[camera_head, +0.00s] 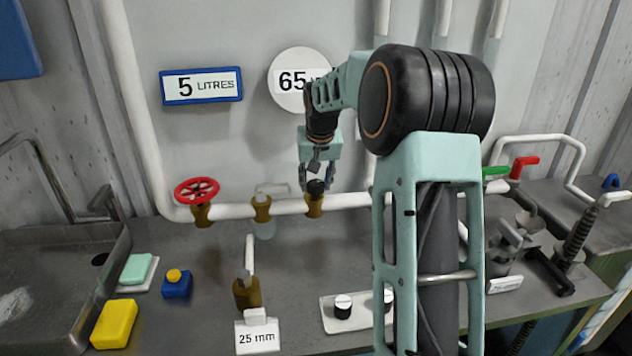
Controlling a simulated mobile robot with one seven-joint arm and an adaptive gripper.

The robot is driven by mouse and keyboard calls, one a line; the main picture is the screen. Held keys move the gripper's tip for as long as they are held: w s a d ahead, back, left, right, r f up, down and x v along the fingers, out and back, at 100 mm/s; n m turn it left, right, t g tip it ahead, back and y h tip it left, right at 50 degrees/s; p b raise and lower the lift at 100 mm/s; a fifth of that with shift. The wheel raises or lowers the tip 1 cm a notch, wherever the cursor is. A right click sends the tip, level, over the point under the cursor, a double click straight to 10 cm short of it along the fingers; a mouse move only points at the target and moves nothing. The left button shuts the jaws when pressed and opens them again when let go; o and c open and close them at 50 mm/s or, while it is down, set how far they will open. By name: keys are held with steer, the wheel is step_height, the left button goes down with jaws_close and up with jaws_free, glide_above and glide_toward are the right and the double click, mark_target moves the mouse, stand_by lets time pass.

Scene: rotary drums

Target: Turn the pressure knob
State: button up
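A round black knob (316,188) sits on a brass valve body (314,205) on the white pipe. My gripper (316,183) points down over this knob, with its fingers at either side. At this size I cannot tell whether the fingers touch it or leave a gap. Two more black knobs with white tops stand on a light plate (330,322) on the counter: the left one (343,306) is in full view, and the right one (388,300) is partly hidden by my arm. No readable label marks any of them as the pressure knob.
A red handwheel (197,190) and a pale valve handle (272,188) are on the same pipe (235,211), left of my gripper. A brass spout piece (246,292) and "25 mm" sign (258,338) stand in front. Green (495,172) and red (524,165) levers are right.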

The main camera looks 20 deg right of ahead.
steer(key=c, duration=0.5)
steer(key=shift+d+n+y+p, duration=0.1)
steer(key=shift+n+y+p, duration=0.4)
steer(key=shift+n, duration=0.6)
steer(key=o, duration=1.1)
steer(key=shift+r, duration=0.1)
steer(key=v, duration=1.2)
steer(key=shift+s, duration=0.2)
